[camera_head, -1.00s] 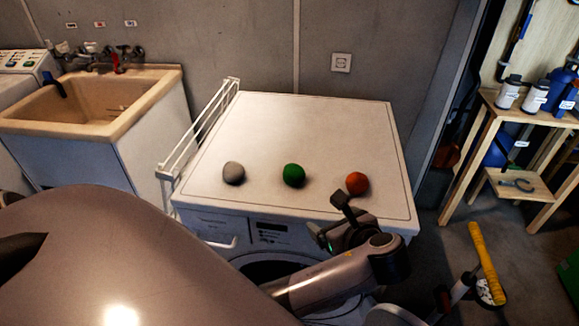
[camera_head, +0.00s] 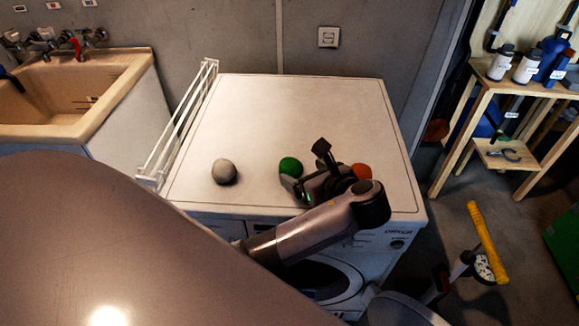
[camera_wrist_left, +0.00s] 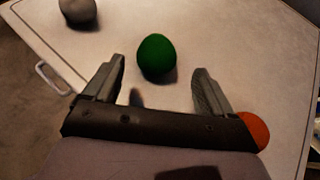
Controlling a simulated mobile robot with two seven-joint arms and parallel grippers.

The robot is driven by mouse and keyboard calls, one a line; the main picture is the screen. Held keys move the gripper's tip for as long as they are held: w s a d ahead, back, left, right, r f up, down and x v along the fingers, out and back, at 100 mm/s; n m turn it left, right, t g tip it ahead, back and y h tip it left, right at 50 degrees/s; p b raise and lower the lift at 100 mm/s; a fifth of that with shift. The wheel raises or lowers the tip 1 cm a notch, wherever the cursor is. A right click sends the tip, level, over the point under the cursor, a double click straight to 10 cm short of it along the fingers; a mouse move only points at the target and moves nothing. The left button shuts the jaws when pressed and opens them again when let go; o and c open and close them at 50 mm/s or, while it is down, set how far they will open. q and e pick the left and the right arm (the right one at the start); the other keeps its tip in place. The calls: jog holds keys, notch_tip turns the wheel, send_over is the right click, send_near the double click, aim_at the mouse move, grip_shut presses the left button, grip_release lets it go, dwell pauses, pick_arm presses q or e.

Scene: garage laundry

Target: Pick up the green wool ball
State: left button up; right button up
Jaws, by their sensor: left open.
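The green wool ball (camera_head: 290,167) sits on the white top of the washing machine, between a grey-white ball and an orange ball. My left gripper (camera_head: 305,168) is just beside it, to the right and nearer the front edge in the head view, and hides part of the orange ball. In the left wrist view the green ball (camera_wrist_left: 157,56) lies ahead of the two spread fingers, roughly centred between their tips and apart from them. The left gripper (camera_wrist_left: 159,76) is open and empty. My right gripper is not in view.
The grey-white ball (camera_head: 224,171) is to the left and the orange ball (camera_head: 361,171) to the right, close to my left gripper. A white rack (camera_head: 180,127) stands along the machine top's left edge. The back of the top (camera_head: 300,105) is clear.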

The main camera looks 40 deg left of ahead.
aim_at(295, 168)
pick_arm(q)
jog(key=x, duration=0.5)
jog(key=shift+s+a+r, duration=0.1)
jog(key=shift+a+r, duration=0.05)
jog(key=shift+r, duration=0.05)
jog(key=c, duration=1.1)
